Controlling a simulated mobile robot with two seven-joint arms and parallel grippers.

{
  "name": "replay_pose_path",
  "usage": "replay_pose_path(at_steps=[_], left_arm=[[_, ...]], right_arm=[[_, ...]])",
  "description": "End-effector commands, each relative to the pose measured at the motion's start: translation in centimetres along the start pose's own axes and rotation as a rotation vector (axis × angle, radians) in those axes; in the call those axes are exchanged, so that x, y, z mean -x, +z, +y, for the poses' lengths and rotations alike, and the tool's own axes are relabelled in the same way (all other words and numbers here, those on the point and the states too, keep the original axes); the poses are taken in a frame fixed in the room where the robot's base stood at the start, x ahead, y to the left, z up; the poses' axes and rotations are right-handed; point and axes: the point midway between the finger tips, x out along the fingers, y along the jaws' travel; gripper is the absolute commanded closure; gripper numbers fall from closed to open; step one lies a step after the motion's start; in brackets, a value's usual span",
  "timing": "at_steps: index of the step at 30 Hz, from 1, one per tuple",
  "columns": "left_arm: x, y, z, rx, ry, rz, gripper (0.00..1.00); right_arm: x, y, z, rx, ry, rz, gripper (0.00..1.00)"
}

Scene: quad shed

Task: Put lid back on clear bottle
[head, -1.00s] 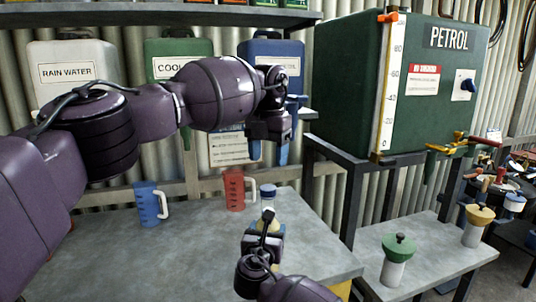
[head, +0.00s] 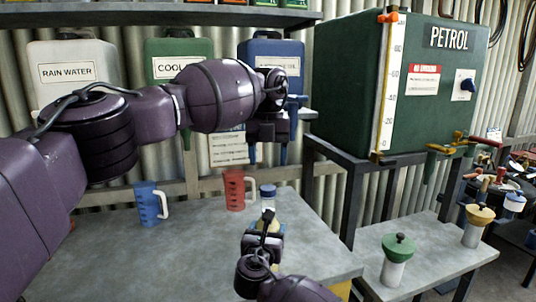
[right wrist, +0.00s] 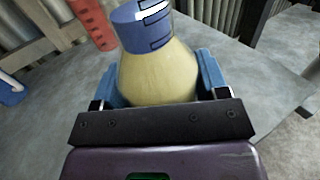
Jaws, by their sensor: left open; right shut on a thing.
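The clear bottle (head: 268,207) with pale yellow contents stands at the right part of the grey bench top, and its body also fills the middle of the right wrist view (right wrist: 158,72). A blue lid (head: 268,191) is on its top, upright; in the right wrist view the lid (right wrist: 135,30) shows dark outlined marks on its side. I cannot tell how tightly it sits. My right gripper (head: 266,228) is shut on the bottle's body, with blue fingers on both sides. My left gripper (head: 268,153) is open and empty, above the lid and apart from it, fingers pointing down.
A blue jug (head: 148,205) and a red jug (head: 235,190) stand on the bench (head: 190,255) to the left. A lower table at right holds a green-topped container (head: 397,262) and a yellow-topped one (head: 476,232). The petrol tank (head: 350,85) rises behind. The bench's front left is clear.

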Motion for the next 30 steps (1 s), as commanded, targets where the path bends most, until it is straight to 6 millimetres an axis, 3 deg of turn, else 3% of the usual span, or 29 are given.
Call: replay_pose_path(at_steps=[15, 30], left_arm=[[-6.5, 0.0, 0.0, 0.000, 0.000, 0.002, 0.39], [-7.5, 0.0, 0.0, -0.001, 0.000, 0.000, 0.40]], right_arm=[[0.0, 0.0, 0.0, 0.000, -0.001, 0.000, 0.99], [0.0, 0.0, 0.0, 0.000, -0.001, 0.000, 0.99]])
